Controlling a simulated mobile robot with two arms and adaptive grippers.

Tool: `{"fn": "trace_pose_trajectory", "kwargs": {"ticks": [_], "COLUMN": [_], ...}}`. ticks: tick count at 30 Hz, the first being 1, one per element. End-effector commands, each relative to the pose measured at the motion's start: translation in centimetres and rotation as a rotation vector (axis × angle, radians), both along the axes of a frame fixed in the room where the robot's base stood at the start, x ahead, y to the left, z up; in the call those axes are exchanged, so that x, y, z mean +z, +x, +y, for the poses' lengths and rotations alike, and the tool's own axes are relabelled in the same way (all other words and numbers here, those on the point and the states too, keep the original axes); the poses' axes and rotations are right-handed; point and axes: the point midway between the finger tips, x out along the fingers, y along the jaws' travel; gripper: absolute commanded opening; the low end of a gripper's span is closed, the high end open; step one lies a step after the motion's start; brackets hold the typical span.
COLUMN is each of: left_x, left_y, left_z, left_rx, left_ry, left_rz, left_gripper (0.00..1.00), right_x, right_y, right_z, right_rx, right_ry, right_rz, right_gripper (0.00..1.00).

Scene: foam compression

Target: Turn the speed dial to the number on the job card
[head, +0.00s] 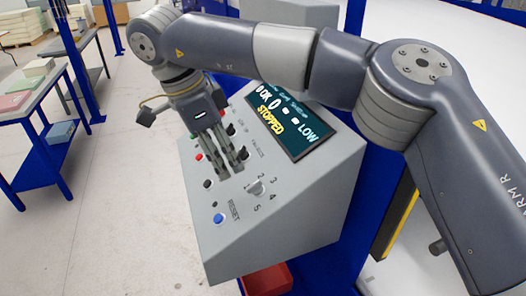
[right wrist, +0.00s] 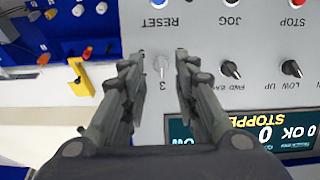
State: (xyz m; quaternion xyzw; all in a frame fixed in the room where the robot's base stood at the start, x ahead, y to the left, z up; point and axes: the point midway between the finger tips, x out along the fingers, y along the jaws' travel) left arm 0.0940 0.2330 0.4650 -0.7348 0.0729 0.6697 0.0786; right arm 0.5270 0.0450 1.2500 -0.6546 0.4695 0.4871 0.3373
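The speed dial (head: 256,188) is a small pale knob on the sloping grey control panel (head: 290,215), with numbers 2, 3, 4 and 5 readable around it. Which number it points to I cannot tell. My right gripper (head: 238,165) is over the panel, just up and left of the dial in the head view. In the right wrist view the dial (right wrist: 161,67) lies between the two fingertips, which are apart and seem not to touch it; a 3 shows beside it. I cannot make out a job card. My left gripper is out of view.
The panel screen (head: 285,120) reads STOPPED and LOW. A blue RESET button (head: 218,218) and black knobs (right wrist: 231,69) sit close to the dial. A red bin (head: 267,281) is below the panel. Blue-framed tables (head: 45,105) stand at left, with clear floor between.

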Motion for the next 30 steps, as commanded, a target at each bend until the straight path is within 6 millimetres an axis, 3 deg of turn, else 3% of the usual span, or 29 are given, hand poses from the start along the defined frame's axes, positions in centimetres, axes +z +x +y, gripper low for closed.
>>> {"fn": "trace_pose_trajectory", "kwargs": {"ticks": [1,5,21,30], "left_x": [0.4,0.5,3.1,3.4], "left_y": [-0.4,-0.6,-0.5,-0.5], "left_z": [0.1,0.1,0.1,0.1], "left_rx": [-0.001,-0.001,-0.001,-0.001], "left_ry": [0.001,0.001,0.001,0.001], "left_rz": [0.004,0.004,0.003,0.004], "left_gripper": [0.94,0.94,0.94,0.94], "right_x": [1.5,2.1,-6.0,-7.6], "right_y": [0.3,0.7,1.6,1.8], "right_z": [-0.8,-2.1,-5.3,-5.7], "right_rx": [-0.010,-0.023,-0.023,-0.023], "right_ry": [-0.039,-0.082,-0.081,-0.078], "right_rz": [-0.024,-0.042,-0.040,-0.041], "right_gripper": [0.28,0.28,0.28,0.28]}}
